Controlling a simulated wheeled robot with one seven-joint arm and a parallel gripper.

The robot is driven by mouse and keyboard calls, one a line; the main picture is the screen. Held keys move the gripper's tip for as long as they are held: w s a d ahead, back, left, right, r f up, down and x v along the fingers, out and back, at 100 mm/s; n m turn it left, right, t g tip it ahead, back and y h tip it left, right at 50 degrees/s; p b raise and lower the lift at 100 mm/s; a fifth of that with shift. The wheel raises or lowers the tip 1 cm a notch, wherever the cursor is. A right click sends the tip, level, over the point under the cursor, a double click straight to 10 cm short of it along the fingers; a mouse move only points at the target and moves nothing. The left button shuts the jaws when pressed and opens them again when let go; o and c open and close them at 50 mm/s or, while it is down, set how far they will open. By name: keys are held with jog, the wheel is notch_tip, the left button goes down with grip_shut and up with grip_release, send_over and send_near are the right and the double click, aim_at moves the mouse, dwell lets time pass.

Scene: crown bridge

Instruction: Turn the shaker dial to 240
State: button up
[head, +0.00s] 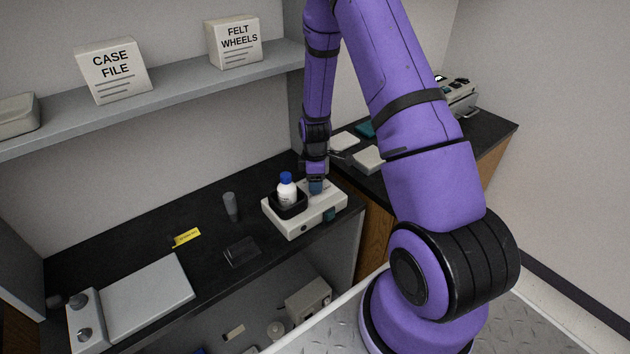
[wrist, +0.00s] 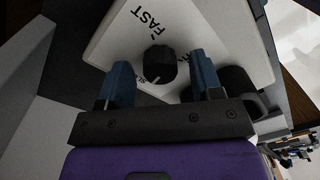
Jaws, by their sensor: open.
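The shaker (head: 318,213) is a white box on the black counter, with a black holder on top that carries a white bottle with a blue cap (head: 287,188). In the wrist view, the shaker's top face (wrist: 105,38) shows a round black dial (wrist: 159,64) with a pale pointer mark. "FAST" is printed beside it, and other lettering is partly hidden. My gripper (wrist: 163,78) is open, with its blue fingers on either side of the dial and gaps showing between. In the head view my gripper (head: 316,186) is over the shaker's right part and hides the dial.
A grey-topped device (head: 148,298) is farther left. A shelf (head: 180,87) with boxes runs above. Pale trays (head: 368,159) stand on the right counter.

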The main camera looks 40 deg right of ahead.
jog(key=c, duration=0.9)
jog(key=shift+c, duration=0.2)
jog(key=shift+m, duration=0.4)
jog(key=m, duration=0.4)
jog(key=shift+m, duration=0.4)
jog(key=m, duration=1)
jog(key=shift+m+t, duration=0.3)
jog(key=shift+m, duration=0.1)
jog(key=m, duration=0.5)
jog(key=shift+s, duration=0.1)
jog(key=shift+m, duration=0.3)
